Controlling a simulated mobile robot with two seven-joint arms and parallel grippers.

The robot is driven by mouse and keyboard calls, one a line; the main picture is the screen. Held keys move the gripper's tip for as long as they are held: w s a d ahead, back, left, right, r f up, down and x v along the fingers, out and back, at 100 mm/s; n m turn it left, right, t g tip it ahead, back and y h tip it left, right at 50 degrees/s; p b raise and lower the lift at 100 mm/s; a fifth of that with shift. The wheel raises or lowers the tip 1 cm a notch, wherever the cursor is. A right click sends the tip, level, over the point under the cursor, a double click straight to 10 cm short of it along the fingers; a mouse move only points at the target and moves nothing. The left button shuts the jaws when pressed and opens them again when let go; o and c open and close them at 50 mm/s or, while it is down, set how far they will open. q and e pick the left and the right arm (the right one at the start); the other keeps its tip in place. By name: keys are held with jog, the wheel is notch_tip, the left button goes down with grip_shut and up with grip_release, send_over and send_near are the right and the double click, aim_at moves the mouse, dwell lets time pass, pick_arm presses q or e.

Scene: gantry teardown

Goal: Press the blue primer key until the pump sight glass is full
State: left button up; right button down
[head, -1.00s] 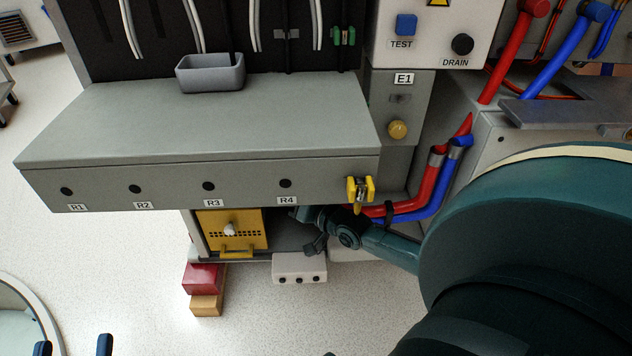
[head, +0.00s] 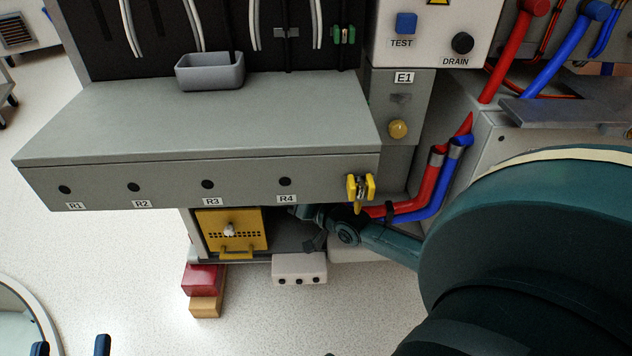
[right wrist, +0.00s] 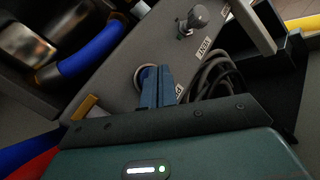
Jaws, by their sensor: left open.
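My right gripper (right wrist: 158,86) shows in the right wrist view with its two blue fingers together. Its tips are over a round ringed fitting (right wrist: 143,76) on a grey panel; the fingers cover most of it, and I cannot tell whether they touch it. A bluish patch inside the ring may be the primer key. In the head view my right arm reaches under the bench, which hides the fingertips. My left gripper (head: 72,347) is open and empty at the bottom left, over the floor. I cannot make out the pump sight glass.
Beside the ringed fitting are a metal knob (right wrist: 194,20) and coiled black cables (right wrist: 215,80). The grey bench (head: 200,120) overhangs a yellow box (head: 232,230). Red (head: 425,190) and blue hoses run at right. A blue TEST button (head: 406,23) is above.

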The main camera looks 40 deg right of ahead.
jog(key=shift+w+d, duration=0.2)
jog(key=shift+d, duration=0.1)
jog(key=shift+s, duration=0.1)
jog(key=shift+s+a+p, duration=0.75)
jog(key=shift+s+p, duration=0.35)
jog(key=shift+p, duration=0.05)
jog(key=shift+a, duration=0.1)
